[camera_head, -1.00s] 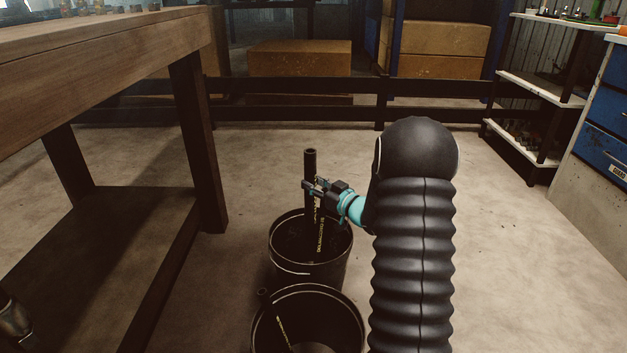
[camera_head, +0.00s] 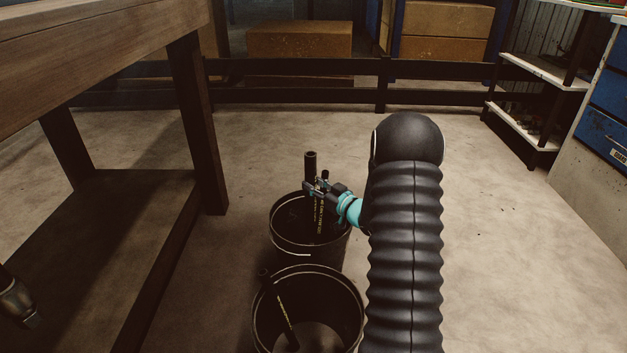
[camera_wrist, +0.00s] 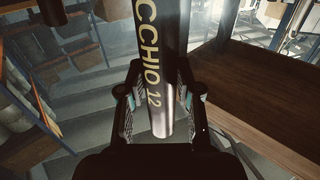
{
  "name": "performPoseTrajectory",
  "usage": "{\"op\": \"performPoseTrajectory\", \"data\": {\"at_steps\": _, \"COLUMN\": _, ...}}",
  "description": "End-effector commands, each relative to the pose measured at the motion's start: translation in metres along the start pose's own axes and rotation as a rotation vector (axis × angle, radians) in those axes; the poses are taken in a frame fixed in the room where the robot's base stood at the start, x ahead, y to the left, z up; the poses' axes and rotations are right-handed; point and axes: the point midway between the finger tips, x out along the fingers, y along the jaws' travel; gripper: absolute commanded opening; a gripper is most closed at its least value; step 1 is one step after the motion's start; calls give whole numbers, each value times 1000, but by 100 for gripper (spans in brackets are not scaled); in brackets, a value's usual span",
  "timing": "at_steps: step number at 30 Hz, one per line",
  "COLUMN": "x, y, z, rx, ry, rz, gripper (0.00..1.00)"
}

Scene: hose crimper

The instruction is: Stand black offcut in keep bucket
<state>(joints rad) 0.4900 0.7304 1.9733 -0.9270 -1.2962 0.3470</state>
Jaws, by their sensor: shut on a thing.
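My gripper (camera_head: 320,188) is shut on the black offcut (camera_head: 311,164), a straight hose piece with yellow lettering. The offcut stands about upright, its top above the jaws and its lower part inside the far black bucket (camera_head: 308,256). My gripper is at about the height of that bucket's rim. I cannot tell whether the offcut touches the bottom. In the wrist view the offcut (camera_wrist: 156,58) runs between the jaws (camera_wrist: 158,105). A second black hose piece (camera_head: 279,312) leans inside the near black bucket (camera_head: 259,330). No label shows which bucket is the keep one.
A wooden bench (camera_head: 110,60) with a lower shelf stands at the left. A dark rail (camera_head: 300,68) crosses the back, with boxes behind it. Shelves (camera_head: 540,70) and blue drawers (camera_head: 607,135) are at the right. Open concrete floor (camera_head: 520,240) lies right of my arm.

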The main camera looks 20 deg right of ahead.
Motion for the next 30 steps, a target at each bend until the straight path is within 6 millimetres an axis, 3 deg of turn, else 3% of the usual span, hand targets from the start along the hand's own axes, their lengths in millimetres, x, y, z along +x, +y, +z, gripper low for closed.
{"op": "performPoseTrajectory", "data": {"at_steps": 30, "x": 0, "y": 0, "z": 63, "rx": -1, "ry": 1, "rz": 0, "gripper": 0}}
